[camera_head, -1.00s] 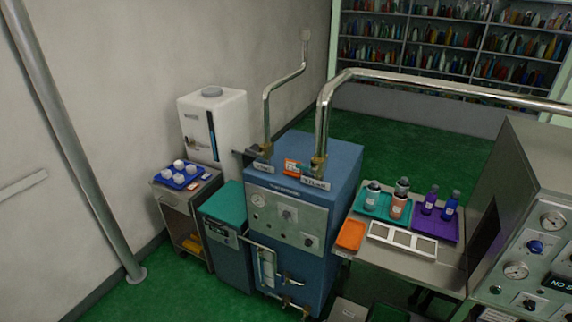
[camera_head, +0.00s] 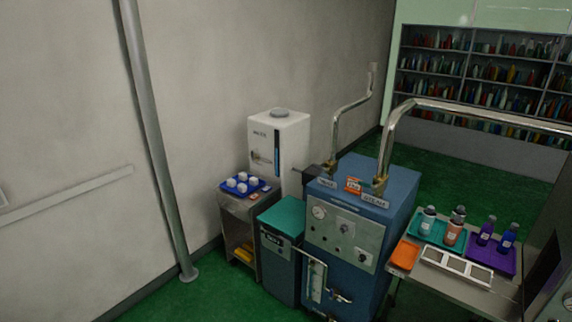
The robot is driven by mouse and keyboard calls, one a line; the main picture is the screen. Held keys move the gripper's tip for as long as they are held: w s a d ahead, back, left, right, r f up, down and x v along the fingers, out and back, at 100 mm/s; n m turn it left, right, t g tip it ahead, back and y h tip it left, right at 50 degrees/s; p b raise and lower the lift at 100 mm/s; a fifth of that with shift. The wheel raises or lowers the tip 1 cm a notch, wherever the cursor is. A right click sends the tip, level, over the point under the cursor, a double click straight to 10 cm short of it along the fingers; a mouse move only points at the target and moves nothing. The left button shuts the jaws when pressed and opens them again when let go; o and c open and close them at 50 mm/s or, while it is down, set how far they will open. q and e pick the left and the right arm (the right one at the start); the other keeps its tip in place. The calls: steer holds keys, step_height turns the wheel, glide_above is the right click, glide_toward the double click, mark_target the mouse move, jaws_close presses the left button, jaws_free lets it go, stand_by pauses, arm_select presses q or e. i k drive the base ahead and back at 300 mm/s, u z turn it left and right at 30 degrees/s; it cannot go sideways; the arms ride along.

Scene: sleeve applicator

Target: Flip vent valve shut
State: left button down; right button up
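A blue steam unit (camera_head: 345,235) stands on the floor right of centre. A thin silver pipe (camera_head: 336,125) rises from a brass valve (camera_head: 331,168) at its top back left. A dark lever seems to stick out to the left of this valve; its exact angle is too small to tell. A label plate (camera_head: 327,183) in front of it is too blurred to read surely, so I cannot confirm it is the vent valve. A second brass valve (camera_head: 379,185) sits under the thick silver pipe (camera_head: 386,140), behind a plate (camera_head: 375,200) that seems to read STEAM. Neither gripper is in view.
A teal-topped cabinet (camera_head: 281,216) and a cart with a blue tray (camera_head: 242,186) stand left of the unit, a white water tank (camera_head: 278,145) behind. A steel table with bottles on a purple tray (camera_head: 488,261) is at right. A grey post (camera_head: 158,150) stands at left.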

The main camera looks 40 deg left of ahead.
mark_target(316, 166)
steer(key=u, duration=0.8)
steer(key=i, duration=1.4)
steer(key=z, duration=0.2)
